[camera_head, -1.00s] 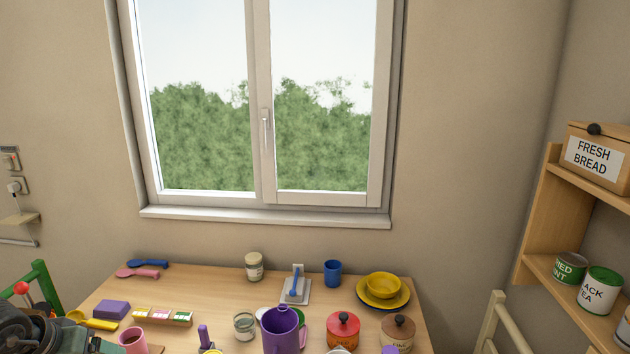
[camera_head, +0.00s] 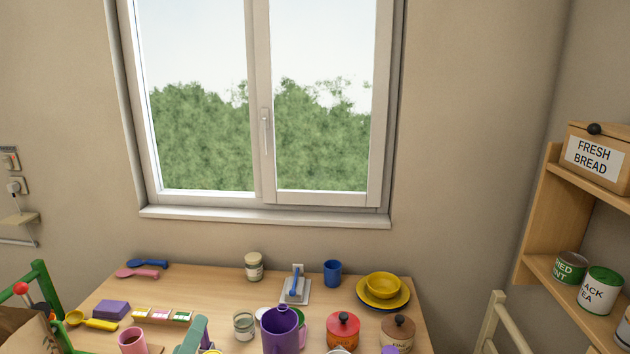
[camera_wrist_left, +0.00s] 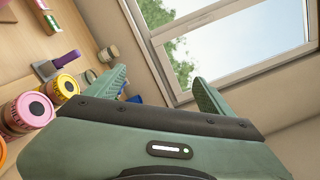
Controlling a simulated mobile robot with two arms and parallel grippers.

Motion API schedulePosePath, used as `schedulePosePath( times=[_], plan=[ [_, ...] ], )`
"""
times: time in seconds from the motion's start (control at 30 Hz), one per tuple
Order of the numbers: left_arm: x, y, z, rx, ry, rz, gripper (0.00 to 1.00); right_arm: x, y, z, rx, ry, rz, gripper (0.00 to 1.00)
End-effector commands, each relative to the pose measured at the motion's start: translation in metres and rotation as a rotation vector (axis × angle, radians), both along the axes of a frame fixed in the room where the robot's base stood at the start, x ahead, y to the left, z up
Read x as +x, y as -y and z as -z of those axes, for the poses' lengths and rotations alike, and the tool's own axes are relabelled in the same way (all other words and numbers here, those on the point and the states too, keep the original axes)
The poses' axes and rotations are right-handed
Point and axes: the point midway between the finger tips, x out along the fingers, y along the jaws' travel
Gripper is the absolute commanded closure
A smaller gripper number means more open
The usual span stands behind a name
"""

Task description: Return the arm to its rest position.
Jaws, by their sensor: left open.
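My left gripper (camera_head: 194,335) shows as a grey-green piece at the bottom edge of the head view, in front of the table's near part. In the left wrist view the two fingers of my left gripper (camera_wrist_left: 160,90) are spread apart with nothing between them. The window and wall show beyond them. The rest of my left arm is out of the head view. My right gripper is in neither view.
The table (camera_head: 215,283) holds a purple mug (camera_head: 281,332), a red-lidded jar (camera_head: 343,330), a yellow bowl (camera_head: 383,286) and other items. A brown paper bag (camera_head: 33,332) stands at lower left. A shelf (camera_head: 543,220) is at right.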

Motion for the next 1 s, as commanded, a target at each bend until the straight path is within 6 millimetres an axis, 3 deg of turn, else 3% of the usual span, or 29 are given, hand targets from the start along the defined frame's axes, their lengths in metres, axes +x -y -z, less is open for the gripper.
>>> schedulePosePath(
  times=[0.03, 0.1, 0.2, 0.3, 0.5, 0.77, 0.8, 1.0],
  plan=[
    [-0.019, -0.014, 0.034, -0.291, -0.133, -0.115, 0.18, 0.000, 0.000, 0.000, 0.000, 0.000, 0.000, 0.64],
    [-0.046, -0.026, 0.075, -0.606, -0.280, -0.267, 0.18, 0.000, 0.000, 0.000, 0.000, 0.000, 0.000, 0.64],
    [-0.088, -0.029, 0.122, -0.940, -0.441, -0.464, 0.18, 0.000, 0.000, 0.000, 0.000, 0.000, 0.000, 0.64],
    [-0.125, -0.024, 0.154, -1.165, -0.556, -0.627, 0.18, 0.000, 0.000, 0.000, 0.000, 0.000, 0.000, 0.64],
    [-0.187, -0.005, 0.191, -1.452, -0.713, -0.890, 0.18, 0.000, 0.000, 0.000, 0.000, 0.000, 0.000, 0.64],
    [-0.259, 0.024, 0.212, -1.697, -0.867, -1.204, 0.18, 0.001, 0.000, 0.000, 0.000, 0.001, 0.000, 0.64],
    [-0.264, 0.027, 0.220, -1.713, -0.880, -1.237, 0.18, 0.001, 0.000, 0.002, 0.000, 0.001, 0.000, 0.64],
    [-0.249, 0.028, 0.288, -1.687, -0.890, -1.246, 0.18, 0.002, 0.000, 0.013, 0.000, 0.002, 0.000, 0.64]
  ],
)
